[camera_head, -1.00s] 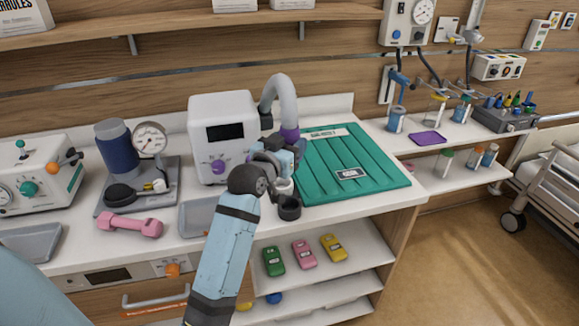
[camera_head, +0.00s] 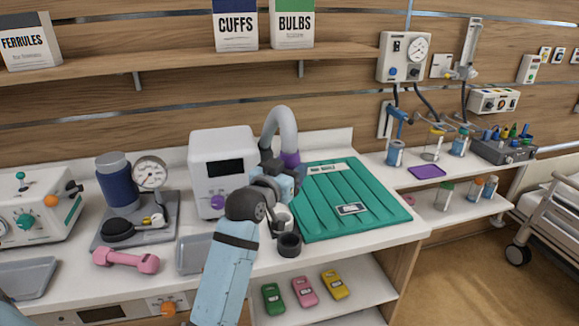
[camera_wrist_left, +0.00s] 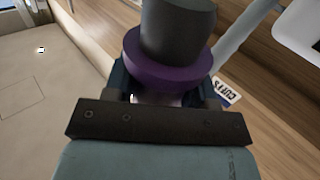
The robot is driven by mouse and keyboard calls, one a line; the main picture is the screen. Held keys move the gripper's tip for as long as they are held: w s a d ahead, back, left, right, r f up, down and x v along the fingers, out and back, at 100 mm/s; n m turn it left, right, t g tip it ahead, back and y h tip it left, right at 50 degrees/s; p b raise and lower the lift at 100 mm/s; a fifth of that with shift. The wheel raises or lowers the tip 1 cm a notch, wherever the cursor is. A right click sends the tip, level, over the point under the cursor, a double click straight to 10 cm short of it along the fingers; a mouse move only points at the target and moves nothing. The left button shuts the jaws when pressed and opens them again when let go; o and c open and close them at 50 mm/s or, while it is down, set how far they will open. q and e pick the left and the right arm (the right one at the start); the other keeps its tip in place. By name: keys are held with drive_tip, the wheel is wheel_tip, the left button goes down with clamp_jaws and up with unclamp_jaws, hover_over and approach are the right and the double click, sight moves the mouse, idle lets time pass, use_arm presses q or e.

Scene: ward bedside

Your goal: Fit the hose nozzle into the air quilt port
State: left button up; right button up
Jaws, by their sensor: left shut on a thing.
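My left gripper (camera_head: 284,180) is shut on the hose nozzle (camera_head: 290,159), at the left edge of the green air quilt (camera_head: 345,190). The nozzle's purple collar shows above the fingers, where a grey hose (camera_head: 279,116) arches to it beside the white blower unit (camera_head: 222,170). In the left wrist view the purple collar (camera_wrist_left: 165,68) and a dark grey cylinder fill the space beyond the fingers. A dark round ring (camera_head: 289,244) stands in front of the gripper; I cannot tell whether it is the quilt port. My right gripper is out of view.
A grey tray (camera_head: 193,254), pink dumbbell (camera_head: 125,260) and a gauge with a blue cylinder (camera_head: 117,180) lie to the left. A side shelf with a purple tray (camera_head: 427,172) and bottles is at the right.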

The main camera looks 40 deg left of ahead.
use_arm(q)
drive_tip(key=shift+f+b, duration=2.65)
drive_tip(key=shift+f, duration=3.35)
drive_tip(key=w+a, duration=0.5)
drive_tip(key=a, duration=0.1)
drive_tip(key=shift+w+a, duration=0.25)
drive_tip(key=shift+w, duration=0.05)
wheel_tip(320, 180, down, 2)
drive_tip(key=shift+f, duration=0.15)
